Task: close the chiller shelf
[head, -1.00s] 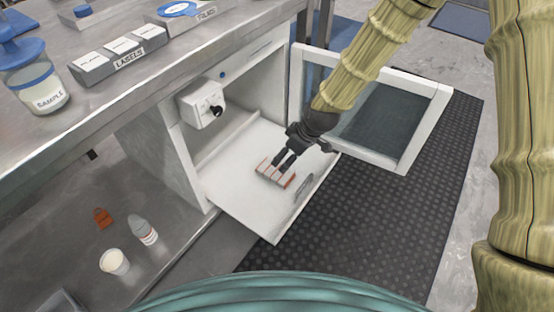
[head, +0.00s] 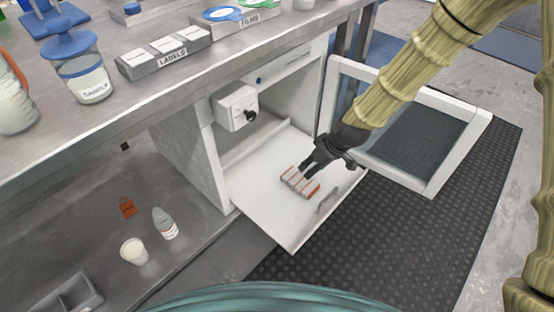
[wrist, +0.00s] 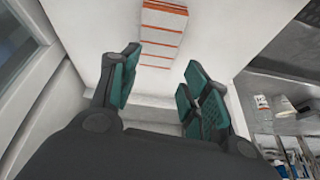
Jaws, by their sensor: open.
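The chiller shelf (head: 277,222) is a flat white panel pulled out of the open white cabinet under the bench. A small grey handle (head: 328,201) stands at its front edge. A row of white and orange-red strips (head: 300,182) lies on the shelf; it also shows in the wrist view (wrist: 162,35). My gripper (head: 312,168) reaches down over the shelf from the right, its fingers close to the strips. In the wrist view its teal-padded fingers (wrist: 163,88) are apart with nothing between them. I cannot tell whether the fingertips touch the shelf.
The framed glass door (head: 408,140) stands swung open on the right, behind my arm. A white box with a black knob (head: 236,107) sits at the cabinet's upper left. A bottle (head: 165,223) and a white cup (head: 134,251) stand at lower left. A dark mat (head: 370,240) covers the floor in front.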

